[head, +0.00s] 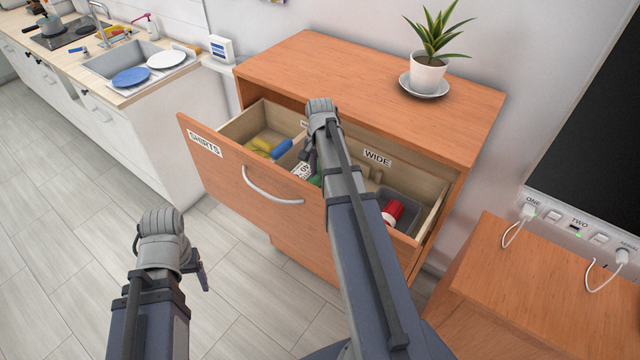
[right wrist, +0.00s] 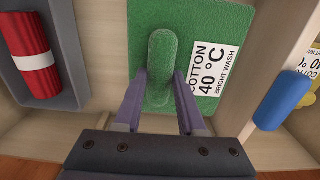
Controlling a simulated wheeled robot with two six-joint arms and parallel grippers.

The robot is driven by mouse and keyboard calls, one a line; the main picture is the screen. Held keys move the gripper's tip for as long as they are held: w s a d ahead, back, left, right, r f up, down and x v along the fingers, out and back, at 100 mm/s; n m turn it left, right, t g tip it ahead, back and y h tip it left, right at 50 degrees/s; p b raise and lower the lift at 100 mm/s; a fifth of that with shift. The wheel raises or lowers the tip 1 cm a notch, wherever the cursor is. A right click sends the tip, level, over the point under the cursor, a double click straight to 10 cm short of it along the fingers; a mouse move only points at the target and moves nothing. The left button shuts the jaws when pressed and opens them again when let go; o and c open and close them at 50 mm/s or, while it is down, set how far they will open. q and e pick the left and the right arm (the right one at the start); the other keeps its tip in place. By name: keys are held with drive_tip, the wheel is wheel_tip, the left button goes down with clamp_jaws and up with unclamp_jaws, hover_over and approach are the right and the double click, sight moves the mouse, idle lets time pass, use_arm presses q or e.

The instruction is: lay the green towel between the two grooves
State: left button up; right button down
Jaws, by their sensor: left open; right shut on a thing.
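The green towel (right wrist: 210,25) fills the middle of the right wrist view, flat, with a raised green ridge and a white label reading COTTON 40 °C BRIGHT WASH. My right gripper (right wrist: 160,85) is shut on the ridge. In the head view, my right gripper (head: 312,158) reaches down into the open drawer (head: 225,165); only slivers of towel (head: 316,180) show beside my arm. I cannot tell whether the towel touches the drawer floor. A WIDE label (head: 377,158) is on the drawer's inner back. The grooves are not clearly visible. My left gripper (head: 201,277) is open and empty, outside the drawer.
A grey bin (right wrist: 75,75) holding a red roll (right wrist: 30,55) lies left of the towel in the wrist view. A blue roll (right wrist: 283,100) and a yellow item (head: 262,145) lie on the other side. A potted plant (head: 428,72) stands on the cabinet top (head: 330,75).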

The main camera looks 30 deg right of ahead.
wheel_tip(320, 180, down, 4)
drive_tip(key=b, duration=0.3)
drive_tip(key=shift+r, duration=0.25)
drive_tip(key=c, duration=0.5)
unclamp_jaws()
wheel_tip(320, 180, up, 12)
drive_tip(key=p, duration=1.2)
